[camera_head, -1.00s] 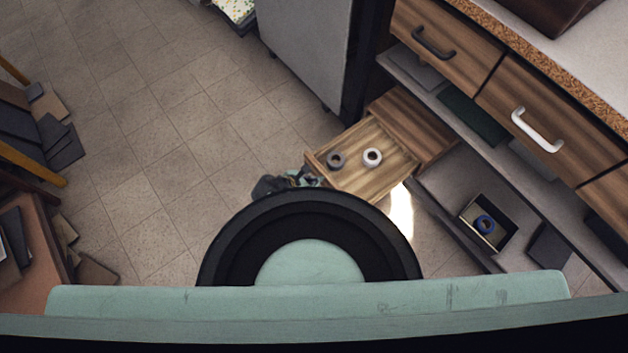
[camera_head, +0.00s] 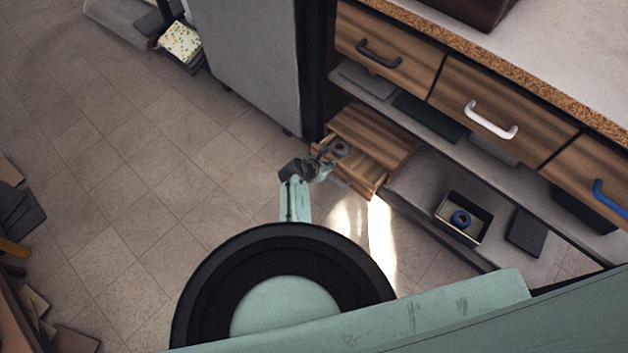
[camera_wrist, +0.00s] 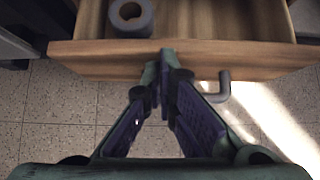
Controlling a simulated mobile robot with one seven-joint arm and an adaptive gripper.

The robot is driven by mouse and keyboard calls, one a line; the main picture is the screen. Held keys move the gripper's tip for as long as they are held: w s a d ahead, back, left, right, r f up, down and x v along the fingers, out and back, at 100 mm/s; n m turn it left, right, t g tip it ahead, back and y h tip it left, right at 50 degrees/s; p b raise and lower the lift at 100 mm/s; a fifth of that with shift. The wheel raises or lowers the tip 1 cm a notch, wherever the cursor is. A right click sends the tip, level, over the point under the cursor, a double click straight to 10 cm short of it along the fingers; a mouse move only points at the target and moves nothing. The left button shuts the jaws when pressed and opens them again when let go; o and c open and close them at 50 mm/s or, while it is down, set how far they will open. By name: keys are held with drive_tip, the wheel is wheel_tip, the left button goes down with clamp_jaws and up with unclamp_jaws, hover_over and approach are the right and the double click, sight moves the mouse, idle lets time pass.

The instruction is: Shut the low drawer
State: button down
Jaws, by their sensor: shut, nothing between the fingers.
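The low drawer (camera_head: 368,168) is a light wooden drawer standing partly out from under a wooden box top (camera_head: 375,135), below the grey shelf. A grey ring-shaped roll (camera_head: 339,149) lies in it near the front, and shows in the wrist view too (camera_wrist: 131,16). My gripper (camera_head: 322,168) is at the drawer's front. In the wrist view my gripper (camera_wrist: 165,55) is shut and empty, its fingertips at the drawer's front panel (camera_wrist: 100,58); whether they touch it I cannot tell. A dark grey handle (camera_wrist: 216,90) sticks out from the panel, just right of the fingers.
Upper drawers with a black handle (camera_head: 378,53), a white handle (camera_head: 490,120) and a blue handle (camera_head: 609,198) are shut. A small box (camera_head: 461,218) with a blue roll stands on the low shelf. A grey cabinet (camera_head: 255,60) is left of the drawer. The tiled floor in front is clear.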

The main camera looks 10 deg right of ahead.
drive_tip(key=w+d, duration=0.1)
drive_tip(key=d, duration=0.1)
drive_tip(key=w+d+b, duration=0.1)
drive_tip(key=w+d, duration=0.2)
drive_tip(key=d, duration=0.1)
drive_tip(key=shift+w+b, duration=0.15)
drive_tip(key=shift+b, duration=0.25)
drive_tip(key=shift+a, duration=0.15)
